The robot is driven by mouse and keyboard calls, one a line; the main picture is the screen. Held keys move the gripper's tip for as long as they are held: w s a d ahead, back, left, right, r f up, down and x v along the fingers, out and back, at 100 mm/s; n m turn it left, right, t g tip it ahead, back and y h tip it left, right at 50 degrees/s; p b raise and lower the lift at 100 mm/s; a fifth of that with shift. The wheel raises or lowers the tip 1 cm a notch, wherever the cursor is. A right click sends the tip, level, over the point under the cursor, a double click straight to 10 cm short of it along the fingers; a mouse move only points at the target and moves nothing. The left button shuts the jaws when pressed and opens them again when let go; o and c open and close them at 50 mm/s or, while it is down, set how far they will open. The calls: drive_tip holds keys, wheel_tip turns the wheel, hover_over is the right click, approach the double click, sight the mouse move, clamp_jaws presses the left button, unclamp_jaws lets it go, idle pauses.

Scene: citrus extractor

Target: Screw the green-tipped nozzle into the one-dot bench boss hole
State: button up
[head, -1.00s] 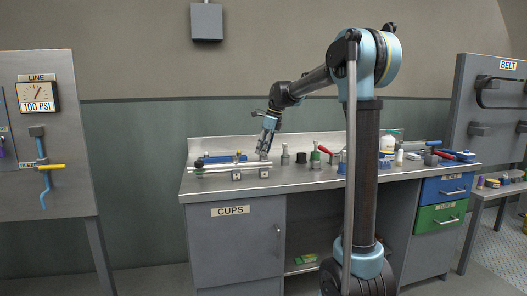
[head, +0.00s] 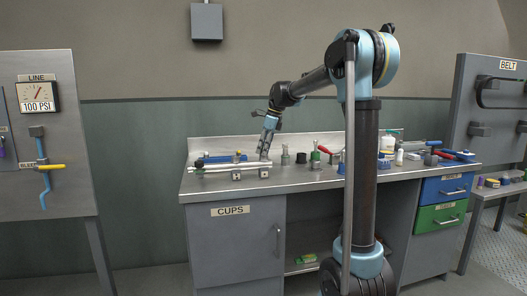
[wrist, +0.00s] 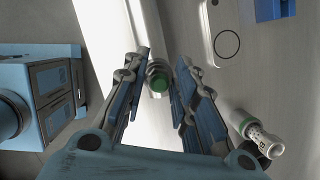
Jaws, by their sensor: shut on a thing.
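My gripper (head: 264,155) is low over the left part of the bench, pointing down. In the wrist view my gripper (wrist: 161,68) has its fingers shut around a grey cylindrical piece with a green end, the green-tipped nozzle (wrist: 158,80). The nozzle's lower part is hidden. A bright metal surface lies beyond it.
A silver rail fixture (head: 222,168) with small blocks sits on the bench (head: 335,180) left of my gripper. A grey upright piece (head: 284,157) and a green-topped piece (head: 315,155) stand to the right. More tools crowd the bench's right side. The bench's front strip is clear.

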drive_tip(key=shift+m, duration=0.5)
drive_tip(key=shift+w+m+t, duration=0.1)
drive_tip(key=shift+m+t, duration=0.3)
drive_tip(key=shift+m, duration=0.5)
drive_tip(key=shift+m+h, duration=0.3)
drive_tip(key=shift+m, duration=0.6)
drive_tip(key=shift+m+t, duration=0.4)
drive_tip(key=shift+m, duration=0.4)
